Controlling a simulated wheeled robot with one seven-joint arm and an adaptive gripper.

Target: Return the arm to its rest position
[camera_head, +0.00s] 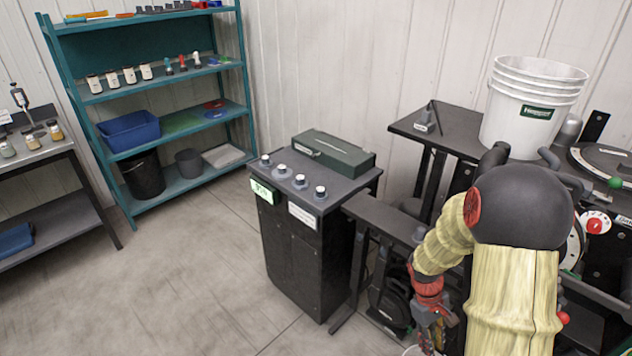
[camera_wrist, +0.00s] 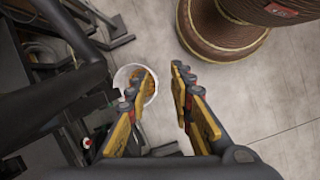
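My arm (camera_head: 515,290), in a pale yellow sleeve with a dark rounded joint, reaches down at the right in front of the machine. My gripper (camera_head: 432,322) hangs low at its end, near the machine's dark frame. In the wrist view my gripper (camera_wrist: 160,82) has its two yellow-and-grey fingers apart, with bare floor showing between them. It holds nothing that I can see. A small white container (camera_wrist: 122,76) stands below, partly hidden behind the left finger. In the head view the fingertips are small and partly cut off at the bottom.
A black cabinet (camera_head: 300,255) with knobs stands left of my arm. A dark stand (camera_head: 455,136) carries a white bucket (camera_head: 533,95). The machine's dark frame (camera_wrist: 65,140) is close on the wrist view's left. Teal shelves (camera_head: 105,100) stand far left; floor (camera_head: 180,290) between is clear.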

